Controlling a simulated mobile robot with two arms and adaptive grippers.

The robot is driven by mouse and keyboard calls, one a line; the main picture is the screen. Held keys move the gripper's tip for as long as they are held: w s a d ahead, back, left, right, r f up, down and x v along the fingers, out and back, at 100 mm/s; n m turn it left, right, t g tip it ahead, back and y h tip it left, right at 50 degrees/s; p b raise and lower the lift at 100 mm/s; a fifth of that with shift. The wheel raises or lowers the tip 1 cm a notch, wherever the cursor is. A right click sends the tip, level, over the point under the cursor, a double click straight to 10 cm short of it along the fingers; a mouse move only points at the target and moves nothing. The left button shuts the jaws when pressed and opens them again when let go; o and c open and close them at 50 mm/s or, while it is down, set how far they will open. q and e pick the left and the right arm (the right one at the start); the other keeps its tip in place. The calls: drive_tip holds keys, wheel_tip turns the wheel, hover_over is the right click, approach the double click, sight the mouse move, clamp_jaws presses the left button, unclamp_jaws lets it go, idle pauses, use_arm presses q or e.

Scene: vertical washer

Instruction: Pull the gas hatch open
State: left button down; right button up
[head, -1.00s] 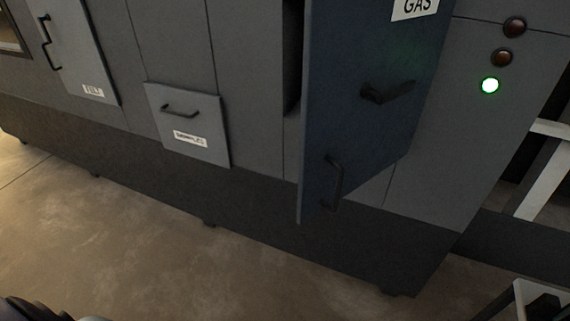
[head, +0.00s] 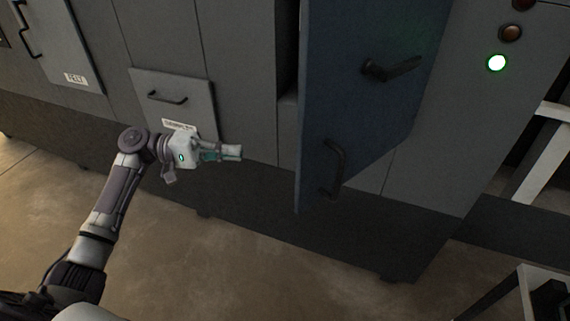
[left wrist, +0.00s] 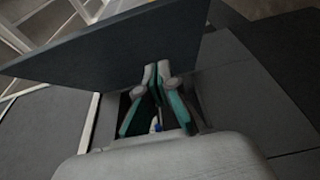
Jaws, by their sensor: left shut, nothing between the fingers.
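The gas hatch (head: 345,110) is a dark blue door standing partly open, with a dark gap along its left edge. My right gripper is out of view.
A small grey hatch with a handle (head: 167,98) sits left of the gas hatch, partly behind my left gripper. A taller panel (head: 60,45) is at the far left. Open floor (head: 230,265) lies in front.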

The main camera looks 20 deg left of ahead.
use_arm(q)
drive_tip(key=d+p, duration=0.6)
drive_tip(key=d, duration=0.7)
drive_tip(key=shift+w+r+p, duration=0.2)
drive_tip(key=shift+p, duration=0.2)
drive_tip(key=shift+d, duration=0.1)
